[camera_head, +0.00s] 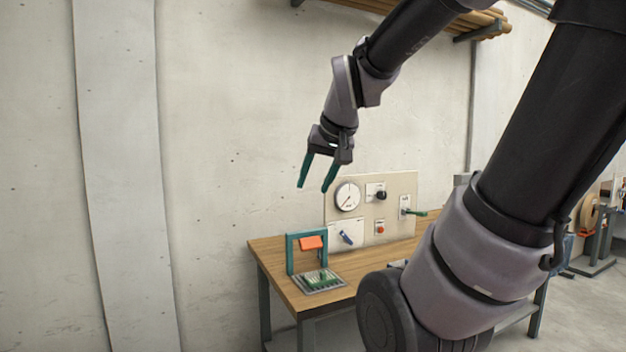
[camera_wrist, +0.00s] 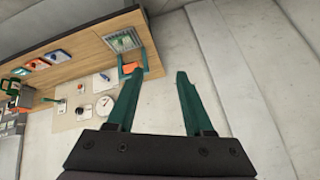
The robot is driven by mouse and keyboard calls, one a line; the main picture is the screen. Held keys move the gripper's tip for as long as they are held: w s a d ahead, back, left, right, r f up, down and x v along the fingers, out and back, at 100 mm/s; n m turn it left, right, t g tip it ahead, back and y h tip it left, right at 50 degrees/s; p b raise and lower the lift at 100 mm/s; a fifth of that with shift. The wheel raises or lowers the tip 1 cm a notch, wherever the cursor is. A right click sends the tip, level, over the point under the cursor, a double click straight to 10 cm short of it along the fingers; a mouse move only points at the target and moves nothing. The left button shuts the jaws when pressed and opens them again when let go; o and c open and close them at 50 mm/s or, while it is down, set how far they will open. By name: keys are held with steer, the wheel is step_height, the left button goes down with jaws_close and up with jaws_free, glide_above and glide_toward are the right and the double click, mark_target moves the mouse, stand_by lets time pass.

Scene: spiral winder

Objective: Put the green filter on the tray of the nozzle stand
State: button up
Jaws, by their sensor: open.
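My gripper (camera_head: 313,189) is open and empty, high in front of the wall and above the bench. Its two green fingers point down in the head view and stand apart in the wrist view (camera_wrist: 158,72). Below it, at the bench's left end, stands a teal frame (camera_head: 290,256) with an orange piece (camera_head: 311,243), which looks like the nozzle stand. A grey slotted tray (camera_head: 336,287) lies at its foot. A small green item (camera_head: 318,278), which looks like the green filter, sits on this tray. The tray also shows in the wrist view (camera_wrist: 114,44).
The wooden bench (camera_head: 268,256) stands against a concrete wall. An upright panel (camera_head: 367,225) with a gauge (camera_head: 347,196), knobs and a green-handled lever (camera_head: 417,213) rises behind the tray. In the wrist view, several coloured flat items (camera_wrist: 38,65) lie farther along the bench.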

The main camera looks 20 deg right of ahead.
steer(key=s+a+r+y, duration=0.1)
steer(key=s+a, duration=0.2)
steer(key=s, duration=0.3)
steer(key=shift+y, duration=0.3)
steer(key=shift+o, duration=0.2)
steer(key=shift+w+r, duration=0.1)
stand_by(0.5)
